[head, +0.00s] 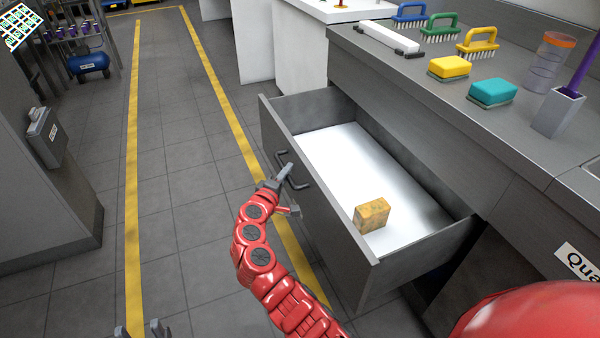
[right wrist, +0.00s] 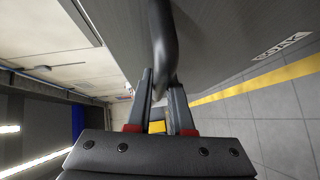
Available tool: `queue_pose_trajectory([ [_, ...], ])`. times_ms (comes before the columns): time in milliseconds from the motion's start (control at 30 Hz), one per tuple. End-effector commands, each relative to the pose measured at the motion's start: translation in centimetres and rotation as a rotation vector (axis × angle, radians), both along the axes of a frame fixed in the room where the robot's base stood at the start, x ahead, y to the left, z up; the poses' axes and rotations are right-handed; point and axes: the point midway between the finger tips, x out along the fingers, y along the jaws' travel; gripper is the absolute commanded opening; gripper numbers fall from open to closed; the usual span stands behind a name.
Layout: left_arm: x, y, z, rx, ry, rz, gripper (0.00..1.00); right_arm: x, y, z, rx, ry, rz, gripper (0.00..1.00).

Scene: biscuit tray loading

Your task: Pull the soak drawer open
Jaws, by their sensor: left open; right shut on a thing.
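The soak drawer (head: 345,232) stands well open from the grey counter, showing its white inside floor. A yellow-brown sponge block (head: 372,215) lies in it near the front. The dark bar handle (head: 281,157) is on the drawer's front. My right gripper (head: 285,174) is shut on this handle. In the right wrist view the handle (right wrist: 163,45) runs down between the two fingers (right wrist: 160,95). My left gripper (head: 141,331) is open and empty at the bottom left edge, with only its fingertips showing over the floor.
On the counter (head: 440,88) are blue, green and yellow brushes, a yellow sponge (head: 449,68), a teal sponge (head: 491,93), a clear cylinder (head: 550,62) and a grey holder (head: 558,112). The tiled floor between the yellow lines is clear. A grey cabinet stands at the left.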

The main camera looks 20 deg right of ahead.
Motion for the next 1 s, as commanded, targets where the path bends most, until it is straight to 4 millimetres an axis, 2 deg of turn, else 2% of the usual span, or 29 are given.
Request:
queue_pose_trajectory([
  [100,0.0,0.0,-0.5,0.0,0.0,0.0,0.5,0.0,1.2,0.0,0.0,-0.003,0.005,0.0],
  [267,0.0,0.0,-0.6,0.0,0.0,0.0,0.5,0.0,1.9,0.1,-0.001,-0.004,0.006,0.0],
  [700,0.0,0.0,-0.7,0.0,0.0,0.0,0.5,0.0,2.2,0.2,0.0,-0.005,0.006,0.0],
  [733,0.0,0.0,-0.7,0.0,0.0,0.0,0.5,0.0,2.2,0.2,0.0,-0.005,0.007,0.22],
  [800,0.0,0.0,-0.7,0.0,0.0,0.0,0.5,0.0,2.2,0.2,-0.001,-0.004,0.005,0.34],
  [900,0.0,0.0,-0.7,0.0,0.0,0.0,0.5,-0.1,2.1,0.2,-0.001,-0.004,0.004,0.49],
  [1000,0.0,0.0,-0.7,0.0,0.0,0.0,0.5,-0.1,2.1,0.1,-0.002,-0.003,0.003,0.49],
])
